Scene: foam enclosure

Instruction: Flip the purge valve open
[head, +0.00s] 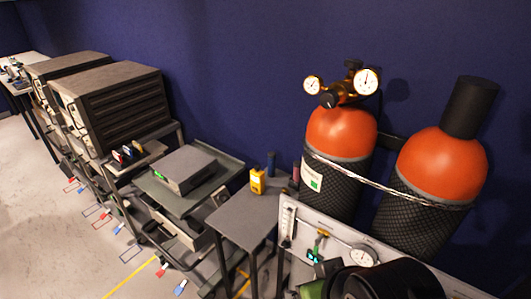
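A pale panel (300,226) stands at the lower right, in front of the gas cylinders. On it is a small fitting with a yellow handle (322,233), which may be the purge valve; its position is too small to read. Left of it is a narrow clear flow tube (287,222), and right of it a round white gauge (364,257). A small dark device with a green-lit display (314,257) sits below the handle. A large black rounded shape covers the panel's lower part. My gripper is not identifiable in this view.
Two orange-topped cylinders (341,132) stand strapped by the blue wall, one with a brass regulator (347,86). A grey table (245,217) with a yellow handheld device (257,181) stands left of the panel. Carts with equipment (115,105) line the wall; floor is open at left.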

